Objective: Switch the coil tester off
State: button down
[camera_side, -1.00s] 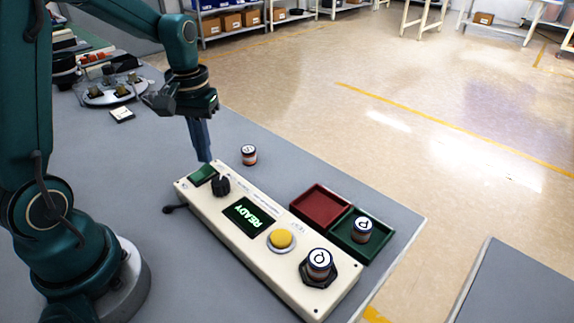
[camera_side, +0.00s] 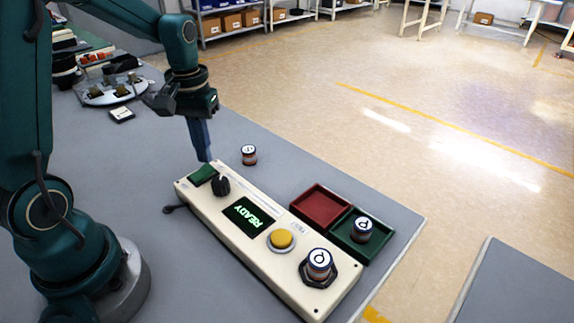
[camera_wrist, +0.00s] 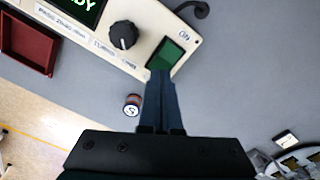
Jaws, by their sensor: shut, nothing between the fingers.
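The coil tester (camera_side: 293,268) is a long cream box on the grey bench. Its screen (camera_side: 249,219) is lit green and reads READY. At its far left end is a green rocker switch (camera_side: 202,175), which also shows in the wrist view (camera_wrist: 166,56) beside an "ON" label. My gripper (camera_side: 207,160) is shut and empty, pointing down. Its tips are at the near edge of the green switch in the wrist view (camera_wrist: 160,72); whether they touch it I cannot tell. A coil (camera_side: 319,262) sits in the dark socket on the tester's right end.
A black knob (camera_side: 221,186) stands close beside the switch, and a yellow button (camera_side: 282,239) is further right. A loose coil (camera_side: 249,154) stands behind the tester. A red tray (camera_side: 300,213) is empty; a green tray (camera_side: 374,245) holds a coil.

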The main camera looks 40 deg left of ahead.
aim_at(208, 168)
jog(key=shift+f, duration=1.05)
dwell(0.8)
jog(key=shift+r, duration=3.55)
jog(key=shift+d+r, duration=0.1)
jog(key=shift+d, duration=0.05)
jog(key=s+d+r+m+t, duration=0.3)
jog(key=s+d+m+t, duration=0.2)
jog(key=s+d, duration=0.5)
jog(key=shift+d+m+t, duration=0.3)
jog(key=shift+d+m, duration=0.1)
jog(key=shift+m, duration=0.1)
